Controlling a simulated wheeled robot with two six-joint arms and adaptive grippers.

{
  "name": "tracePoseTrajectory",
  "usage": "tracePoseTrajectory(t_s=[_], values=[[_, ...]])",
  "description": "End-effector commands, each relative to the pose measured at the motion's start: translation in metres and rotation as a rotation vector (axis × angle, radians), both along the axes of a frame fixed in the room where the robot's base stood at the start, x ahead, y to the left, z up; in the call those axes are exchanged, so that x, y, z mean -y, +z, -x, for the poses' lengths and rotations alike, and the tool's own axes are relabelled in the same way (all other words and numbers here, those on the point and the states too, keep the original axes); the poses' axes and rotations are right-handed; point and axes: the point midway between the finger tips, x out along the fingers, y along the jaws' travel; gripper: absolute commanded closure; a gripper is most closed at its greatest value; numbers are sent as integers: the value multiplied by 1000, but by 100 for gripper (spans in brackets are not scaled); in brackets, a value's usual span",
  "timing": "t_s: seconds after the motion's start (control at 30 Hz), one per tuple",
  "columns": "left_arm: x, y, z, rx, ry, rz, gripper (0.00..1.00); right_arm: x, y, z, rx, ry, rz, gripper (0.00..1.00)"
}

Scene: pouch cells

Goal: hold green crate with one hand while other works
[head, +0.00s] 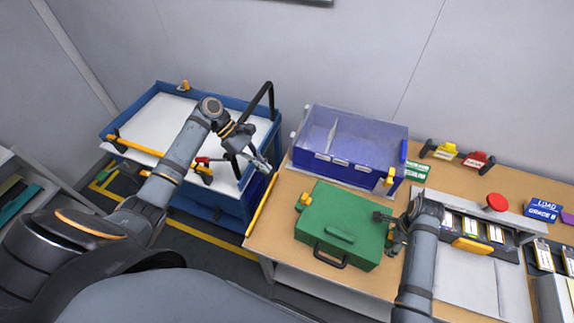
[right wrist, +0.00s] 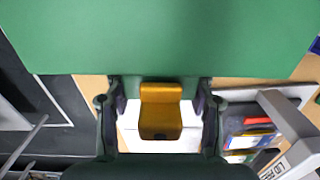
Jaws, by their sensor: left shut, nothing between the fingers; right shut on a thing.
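The green crate (head: 340,225) sits closed on the wooden table, with a dark handle at its front and a yellow latch (head: 305,199) on its left side. My right gripper (head: 385,220) is at the crate's right side and shut on it. In the right wrist view, the crate's green top (right wrist: 165,38) fills the upper part, and an orange latch (right wrist: 160,110) shows between the fingers (right wrist: 160,100). My left gripper (head: 263,164) is shut and empty, above the gap between the blue cart and the table, left of the crate.
A blue see-through bin (head: 345,165) stands behind the crate. A blue cart (head: 233,193) with a white top is at the left. A red button (head: 496,202), a rack of cells and a blue sign (head: 543,209) are on the right.

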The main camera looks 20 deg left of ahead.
Motion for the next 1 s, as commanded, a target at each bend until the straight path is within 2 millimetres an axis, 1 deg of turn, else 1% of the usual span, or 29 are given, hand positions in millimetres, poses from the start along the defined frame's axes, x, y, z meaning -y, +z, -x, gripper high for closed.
tracePoseTrajectory(t_s=[0.13, 0.17, 0.33, 0.37, 0.63, 0.73, 0.77, 0.87, 1.0], values=[[0, 0, 0, 0, 0, 0, 100, 0, 1, -1, 2, 0, -1, 100], [0, 0, 0, 0, 0, 0, 100, 0, 1, -1, 2, 0, -1, 45], [0, 0, 0, 0, 0, 0, 100, 0, 1, -1, 2, 0, -1, 22], [0, 0, 0, 0, 0, 0, 100, 0, 1, -1, 2, 0, -1, 19], [0, -1, 0, 0, 0, 0, 100, 0, 0, 0, 1, 0, 0, 19], [0, 0, 0, 0, 0, 0, 100, 0, 6, -1, 1, 0, 0, 19], [0, 0, 0, 0, 0, 0, 100, 0, 9, -1, 2, 0, -1, 19], [0, 0, 0, 0, 0, 0, 100, 0, 29, -1, 5, -1, -1, 19], [0, 0, 0, 0, 0, 0, 100, 0, 65, -2, 6, -1, 0, 19]])
